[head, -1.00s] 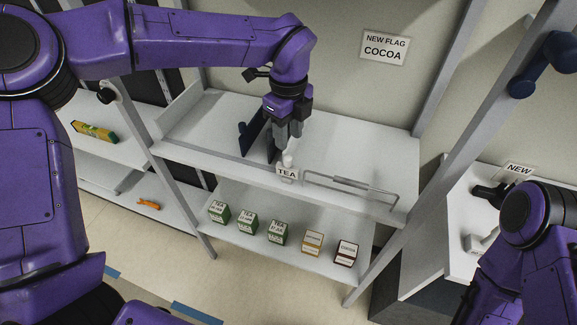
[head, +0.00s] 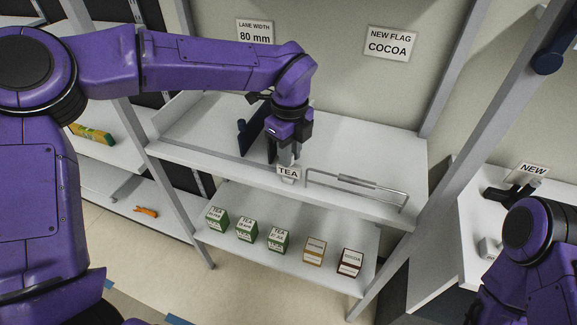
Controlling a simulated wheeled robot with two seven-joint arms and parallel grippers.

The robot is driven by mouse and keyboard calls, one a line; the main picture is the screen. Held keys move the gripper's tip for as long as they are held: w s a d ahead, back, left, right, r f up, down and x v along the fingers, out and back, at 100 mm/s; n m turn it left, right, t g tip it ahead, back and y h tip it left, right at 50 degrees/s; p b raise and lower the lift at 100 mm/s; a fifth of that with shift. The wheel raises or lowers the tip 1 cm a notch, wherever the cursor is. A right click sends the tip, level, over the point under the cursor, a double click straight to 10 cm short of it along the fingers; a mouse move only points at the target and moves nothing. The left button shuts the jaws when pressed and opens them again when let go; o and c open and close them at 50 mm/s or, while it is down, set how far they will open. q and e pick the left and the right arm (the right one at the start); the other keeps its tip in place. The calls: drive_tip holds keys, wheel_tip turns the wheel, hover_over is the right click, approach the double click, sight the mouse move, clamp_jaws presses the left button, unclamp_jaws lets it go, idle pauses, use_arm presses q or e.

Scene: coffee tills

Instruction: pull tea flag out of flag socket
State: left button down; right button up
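The tea flag (head: 288,173), a small white label reading TEA, stands at the front edge of the upper white shelf in the head view. The socket under it is small and hard to make out. My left gripper (head: 287,158) points down directly over the flag. Its grey fingertips are at the flag's top and hide the white knob there. I cannot tell whether they are closed on it. My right arm is at the lower right, beside the side counter; whether its gripper is open or shut does not show clearly.
A wire pusher frame (head: 357,183) lies right of the flag, and a dark upright divider (head: 252,128) stands behind to the left. Several tea boxes (head: 247,229), an orange-labelled box (head: 314,250) and a cocoa box (head: 349,262) stand on the lower shelf. A NEW sign (head: 533,170) marks the side counter.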

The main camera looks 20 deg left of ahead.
use_arm(q)
drive_tip(key=shift+r, duration=0.3)
drive_tip(key=shift+r+p, duration=2)
drive_tip(key=shift+r, duration=0.6)
drive_tip(key=shift+f, duration=0.1)
